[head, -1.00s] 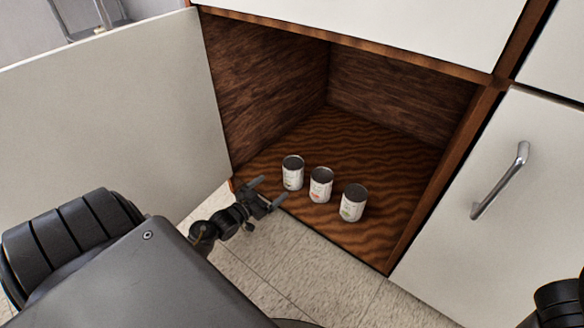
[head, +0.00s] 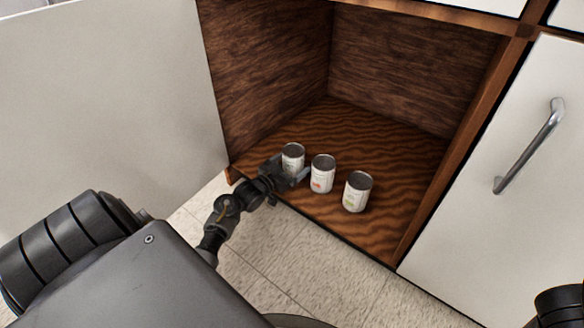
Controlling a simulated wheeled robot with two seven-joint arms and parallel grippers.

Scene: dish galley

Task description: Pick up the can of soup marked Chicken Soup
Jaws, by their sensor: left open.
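Three white cans with dark tops stand upright in a row on the wooden floor of the open cabinet. The left can (head: 293,154) is partly hidden by my left gripper (head: 289,170). The middle can (head: 322,176) has a reddish mark on its label, and the right can (head: 357,192) has a greenish mark. The label words are too small to read, so I cannot tell which is Chicken Soup. My left gripper is open at the left can, its fingers reaching around or beside it; I cannot tell whether they touch it. My right gripper does not show.
The open cabinet door (head: 110,95) stands at the left, close to my left arm. A closed white door with a metal handle (head: 530,146) is at the right. The cabinet floor (head: 385,140) behind the cans is clear.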

